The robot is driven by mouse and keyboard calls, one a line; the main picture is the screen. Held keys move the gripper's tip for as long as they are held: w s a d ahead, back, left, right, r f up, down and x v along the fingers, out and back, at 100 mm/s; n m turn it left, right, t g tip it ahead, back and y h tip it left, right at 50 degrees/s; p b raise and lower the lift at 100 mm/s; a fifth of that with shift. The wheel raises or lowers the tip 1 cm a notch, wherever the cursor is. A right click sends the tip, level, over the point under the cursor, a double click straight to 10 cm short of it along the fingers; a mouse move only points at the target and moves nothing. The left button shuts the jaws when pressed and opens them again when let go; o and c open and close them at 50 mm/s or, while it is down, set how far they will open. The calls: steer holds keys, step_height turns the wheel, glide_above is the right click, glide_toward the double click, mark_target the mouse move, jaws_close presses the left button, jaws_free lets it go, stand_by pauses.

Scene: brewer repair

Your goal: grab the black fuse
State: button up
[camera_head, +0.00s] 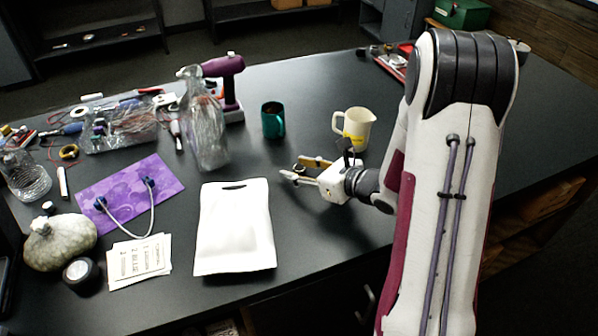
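My gripper (302,169) reaches in from the right and hangs over the middle of the black table (330,255). Its two fingers are spread apart, and I see nothing between them. I cannot make out a black fuse for certain. Small parts lie in a clear container (120,130) among clutter at the left, too small to name.
A white pouch (235,230), a purple sheet (125,195) with a blue-ended cable, paper cards (138,261), a gourd (58,243) and black tape (80,271) lie left. A clear bottle (205,125), purple drill (226,75), green mug (272,120) and cream pitcher (355,129) stand behind.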

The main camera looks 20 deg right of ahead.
mark_target(299, 168)
jaws_close()
steer(key=shift+r, duration=0.1)
steer(key=shift+r, duration=4.9)
